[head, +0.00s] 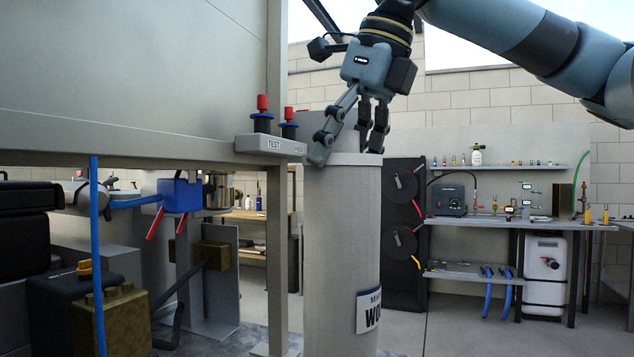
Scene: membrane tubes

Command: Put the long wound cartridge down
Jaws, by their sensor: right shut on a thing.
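The long wound cartridge (340,250) is a tall pale grey cylinder with a ribbed surface. It stands upright in the middle of the head view, with a white label (369,311) low on its right side. Its lower end is cut off by the picture's bottom edge, so I cannot see whether it touches anything. My right gripper (346,160) comes down from above and is shut on the cartridge's top end. One finger lies at the front left of the top, the others at the back right. My left gripper is not in view.
A grey frame post and panel (150,65) stand close on the left. A small bracket marked TEST (270,145) with red-topped fittings juts out beside the cartridge's top. A black reel panel (403,220) and a workbench (490,222) stand behind on the right. Floor at right looks clear.

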